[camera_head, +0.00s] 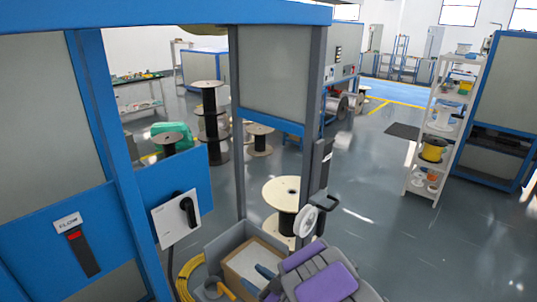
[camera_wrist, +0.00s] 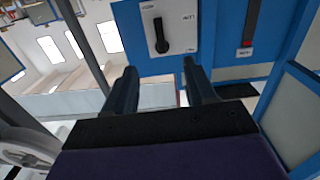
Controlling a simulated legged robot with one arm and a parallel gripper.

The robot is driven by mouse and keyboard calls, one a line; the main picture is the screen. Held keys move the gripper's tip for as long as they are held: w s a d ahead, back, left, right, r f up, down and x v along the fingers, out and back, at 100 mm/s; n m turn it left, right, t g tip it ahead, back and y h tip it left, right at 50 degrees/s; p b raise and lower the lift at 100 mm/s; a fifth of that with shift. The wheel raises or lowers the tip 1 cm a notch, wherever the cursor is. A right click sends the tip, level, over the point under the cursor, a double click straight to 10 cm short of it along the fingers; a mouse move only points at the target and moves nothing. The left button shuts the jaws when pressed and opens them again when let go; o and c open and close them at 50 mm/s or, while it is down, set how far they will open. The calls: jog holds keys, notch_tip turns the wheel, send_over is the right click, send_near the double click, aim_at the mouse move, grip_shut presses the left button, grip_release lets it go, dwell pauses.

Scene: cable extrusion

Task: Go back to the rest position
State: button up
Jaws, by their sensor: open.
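My gripper shows in the wrist view (camera_wrist: 160,88) with two dark fingers spread apart and nothing between them. Beyond the fingers is a white switch panel with a black rotary handle (camera_wrist: 160,38) on a blue frame. The same black handle (camera_head: 188,210) shows in the head view at left, on its white plate. In the head view my arm's purple and grey end (camera_head: 325,278) is at the bottom centre, in front of a grey bin. The fingertips are mostly hidden there. The gripper appears apart from the handle.
A blue-framed machine cabinet (camera_head: 45,140) stands close at left, with a grey post (camera_head: 312,130) and a white handwheel (camera_head: 307,221) near my arm. A grey bin (camera_head: 222,242) and a wooden spool (camera_head: 283,192) sit on the floor. Open floor (camera_head: 400,260) lies at right before a white shelf (camera_head: 440,130).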

jog(key=w+d+r+m+h, duration=0.1)
jog(key=w+d+r+h, duration=0.1)
jog(key=w+d+h, duration=0.3)
jog(key=w+d+r+m+h, duration=0.1)
jog(key=d+h, duration=0.2)
jog(key=d, duration=0.5)
jog(key=s+d+r+m+g+h, duration=0.1)
jog(key=s+d+r+m+h, duration=0.1)
jog(key=s+d+r+h, duration=0.3)
jog(key=s+d+r+m+g+h, duration=0.1)
jog(key=s+d+m+h, duration=0.15)
jog(key=d, duration=0.45)
jog(key=s+a+r+m+g, duration=0.1)
jog(key=s+a+r+g, duration=0.1)
jog(key=s, duration=1)
jog(key=s+a+r+m+g+y, duration=0.1)
jog(key=s+g, duration=0.4)
jog(key=s, duration=0.7)
jog(key=s+a+r+m+g+y, duration=0.1)
jog(key=s+a+r+g, duration=0.2)
jog(key=s, duration=0.9)
jog(key=shift+r+m+g, duration=0.35)
jog(key=shift+g, duration=0.35)
jog(key=shift+d, duration=0.1)
